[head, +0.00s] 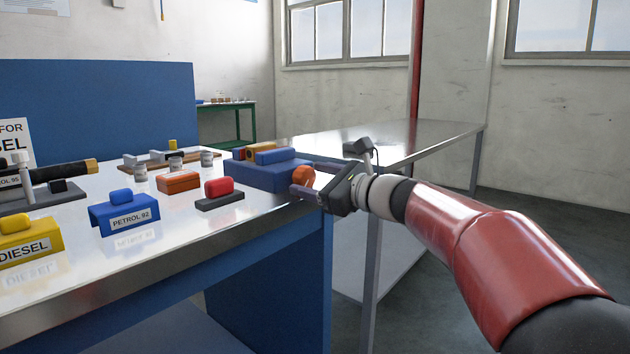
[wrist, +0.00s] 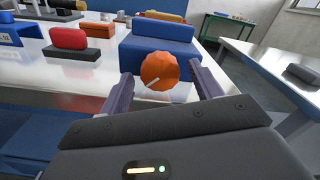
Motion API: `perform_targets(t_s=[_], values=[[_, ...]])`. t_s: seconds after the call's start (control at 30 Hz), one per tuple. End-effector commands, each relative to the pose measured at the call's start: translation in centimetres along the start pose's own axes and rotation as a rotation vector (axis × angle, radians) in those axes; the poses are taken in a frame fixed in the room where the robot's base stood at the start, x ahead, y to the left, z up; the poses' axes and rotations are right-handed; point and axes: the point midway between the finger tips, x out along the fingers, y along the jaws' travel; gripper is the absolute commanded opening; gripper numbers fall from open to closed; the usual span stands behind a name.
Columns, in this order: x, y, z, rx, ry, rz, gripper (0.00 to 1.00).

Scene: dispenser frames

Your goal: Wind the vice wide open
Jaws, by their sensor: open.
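The blue vice (head: 270,171) sits at the right end of the metal-topped bench, with a raised blue block and a yellow-orange piece on its top. Its orange knob (head: 303,176) faces my gripper at the bench edge. My gripper (head: 306,180) is open, with its fingers pointing at the vice. In the wrist view the knob (wrist: 160,71) lies between the two spread fingers (wrist: 160,88), a little beyond or level with their tips. A white mark shows on the knob's lower left. I cannot tell whether either finger touches it. The vice (wrist: 158,48) stands behind the knob.
Left of the vice are a red-topped dark block (head: 219,193), an orange box (head: 178,181), a blue PETROL 92 piece (head: 124,215) and a yellow DIESEL piece (head: 28,241). A second metal table (head: 430,138) stands at right. Floor beyond is clear.

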Motion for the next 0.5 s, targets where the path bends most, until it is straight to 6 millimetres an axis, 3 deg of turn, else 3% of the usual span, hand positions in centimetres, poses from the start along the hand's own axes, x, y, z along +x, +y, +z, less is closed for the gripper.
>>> perform_targets(t_s=[0.23, 0.5], values=[[-1.0, -0.1, -0.1, 0.000, 0.001, -0.002, 0.64], [-5.5, 0.0, -0.1, 0.000, 0.001, -0.003, 0.64]])
